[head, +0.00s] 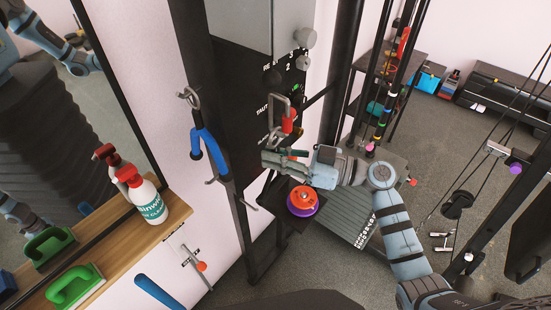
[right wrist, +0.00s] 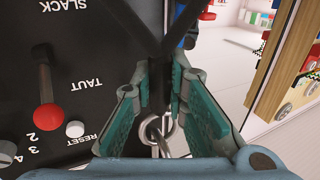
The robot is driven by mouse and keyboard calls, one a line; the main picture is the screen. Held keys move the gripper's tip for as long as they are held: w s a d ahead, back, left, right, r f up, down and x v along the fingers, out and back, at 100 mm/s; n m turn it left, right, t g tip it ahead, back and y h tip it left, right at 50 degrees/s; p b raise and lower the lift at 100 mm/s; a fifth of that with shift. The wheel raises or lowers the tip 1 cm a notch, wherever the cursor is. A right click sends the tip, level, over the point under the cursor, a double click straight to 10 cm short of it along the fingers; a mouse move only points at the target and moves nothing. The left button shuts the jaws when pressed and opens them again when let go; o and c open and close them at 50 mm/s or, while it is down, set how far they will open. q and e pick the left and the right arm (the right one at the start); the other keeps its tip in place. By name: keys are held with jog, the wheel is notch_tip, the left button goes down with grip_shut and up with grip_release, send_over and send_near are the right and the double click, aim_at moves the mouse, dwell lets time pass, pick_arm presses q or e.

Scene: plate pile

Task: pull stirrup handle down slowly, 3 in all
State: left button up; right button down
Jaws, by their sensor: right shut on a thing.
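My right gripper (head: 272,158) is in front of the black panel on the column. In the right wrist view its teal-lined jaws (right wrist: 158,112) are closed around the junction of two black straps, which appear to be the stirrup handle (right wrist: 165,40). A metal eye (right wrist: 156,130) shows between the jaws. The handle's grip is hidden. The left gripper is not in view.
A red-knobbed lever (head: 288,122) projects from the panel (head: 262,60) beside the gripper. An orange and purple disc (head: 303,200) sits below it. A spray bottle (head: 145,196) and green brush (head: 75,287) stand on the wooden shelf at left. Cables run at right.

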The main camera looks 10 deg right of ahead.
jog(key=shift+r, duration=1.05)
jog(key=shift+r, duration=0.1)
jog(key=shift+r, duration=0.3)
jog(key=shift+f+b, duration=0.4)
jog(key=shift+f, duration=0.8)
